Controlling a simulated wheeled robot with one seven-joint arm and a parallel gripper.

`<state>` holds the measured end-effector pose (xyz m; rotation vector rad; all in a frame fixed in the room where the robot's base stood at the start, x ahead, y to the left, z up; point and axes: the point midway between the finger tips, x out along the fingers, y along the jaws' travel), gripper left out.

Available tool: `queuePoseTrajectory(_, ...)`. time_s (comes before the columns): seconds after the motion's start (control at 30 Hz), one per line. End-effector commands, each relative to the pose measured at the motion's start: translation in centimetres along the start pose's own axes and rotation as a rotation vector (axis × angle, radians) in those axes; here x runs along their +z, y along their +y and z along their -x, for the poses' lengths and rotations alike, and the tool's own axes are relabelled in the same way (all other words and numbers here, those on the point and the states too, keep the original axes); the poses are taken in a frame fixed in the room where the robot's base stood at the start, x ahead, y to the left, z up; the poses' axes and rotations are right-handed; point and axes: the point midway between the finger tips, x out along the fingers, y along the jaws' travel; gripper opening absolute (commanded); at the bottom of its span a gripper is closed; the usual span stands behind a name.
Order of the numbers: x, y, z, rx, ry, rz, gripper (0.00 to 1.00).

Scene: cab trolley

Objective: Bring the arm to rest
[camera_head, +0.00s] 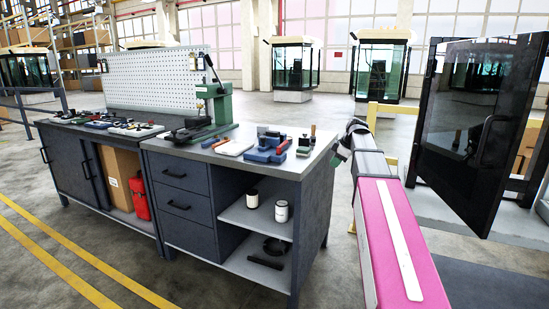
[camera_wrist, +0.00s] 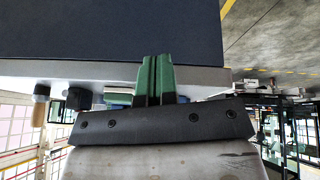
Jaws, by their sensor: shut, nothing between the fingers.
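My arm, with its pink link, reaches forward from the lower right of the head view. My gripper (camera_head: 340,153) is at its far end, beside the right end of the workbench (camera_head: 316,178). In the wrist view my gripper (camera_wrist: 155,60) shows two green fingers side by side, shut with nothing between them. The wrist picture looks upside down. The fingers overlap the pale bench-top edge (camera_wrist: 205,76) and the dark side panel (camera_wrist: 110,28); I cannot tell the gap to them.
Blue vises (camera_head: 268,150), a tablet-like board (camera_head: 234,147) and small tools lie on the bench top. A green press (camera_head: 212,105) stands farther back. Cans (camera_head: 281,211) sit on the shelf.

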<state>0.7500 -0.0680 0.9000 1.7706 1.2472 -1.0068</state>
Motion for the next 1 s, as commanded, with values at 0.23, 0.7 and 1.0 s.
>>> queuePoseTrajectory(0.23, 3.4, -7.8, -9.6, -0.022, -0.112, -0.362, 0.00)
queuePoseTrajectory(0.7, 9.5, -23.4, -21.9, 0.062, -0.344, -0.989, 0.00)
queuePoseTrajectory(1.0, 12.3, -30.9, -25.4, 0.161, -0.438, -1.260, 0.00)
